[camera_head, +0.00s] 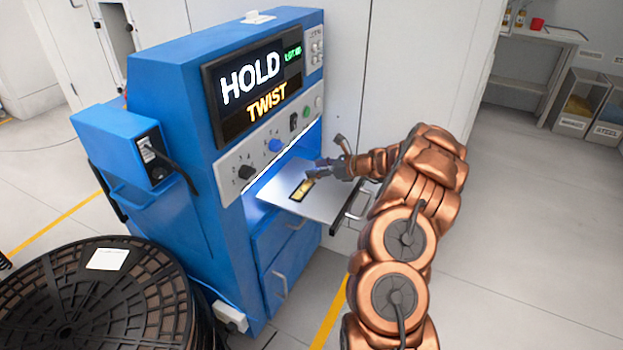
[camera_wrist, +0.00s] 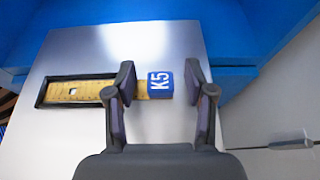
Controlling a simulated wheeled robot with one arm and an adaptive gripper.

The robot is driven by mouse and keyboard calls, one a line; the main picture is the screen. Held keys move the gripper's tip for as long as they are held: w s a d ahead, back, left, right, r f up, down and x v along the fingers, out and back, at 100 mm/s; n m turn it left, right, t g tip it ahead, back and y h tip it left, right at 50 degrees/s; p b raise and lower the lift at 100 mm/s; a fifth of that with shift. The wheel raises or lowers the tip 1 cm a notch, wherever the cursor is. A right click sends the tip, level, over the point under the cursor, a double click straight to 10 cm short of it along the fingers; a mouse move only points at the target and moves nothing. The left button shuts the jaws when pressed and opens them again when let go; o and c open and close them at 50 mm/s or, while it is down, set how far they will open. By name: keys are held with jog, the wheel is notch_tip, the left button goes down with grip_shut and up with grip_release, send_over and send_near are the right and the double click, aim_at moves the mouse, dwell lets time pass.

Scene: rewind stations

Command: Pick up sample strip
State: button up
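The sample strip (camera_wrist: 86,92) is yellow with a blue end block marked K5 (camera_wrist: 160,83). It lies in a dark-rimmed slot on a pulled-out metal tray of the blue machine, with its K5 end past the slot's right end. In the head view the strip (camera_head: 303,190) shows small on the tray (camera_head: 330,206). My gripper (camera_wrist: 160,82) is open, with one finger on each side of the K5 end in the wrist view. I cannot tell whether the fingers touch it. In the head view my gripper (camera_head: 327,165) is over the tray's far right part.
The blue machine (camera_head: 175,85) shows HOLD and TWIST on its screen (camera_head: 258,82), above knobs and buttons. A large black reel (camera_head: 70,310) stands at the front left. Grey cabinets stand behind. Open floor (camera_head: 520,230) lies to the right, with bins (camera_head: 580,105) beyond.

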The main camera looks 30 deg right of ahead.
grip_shut()
jog(key=shift+r, duration=0.1)
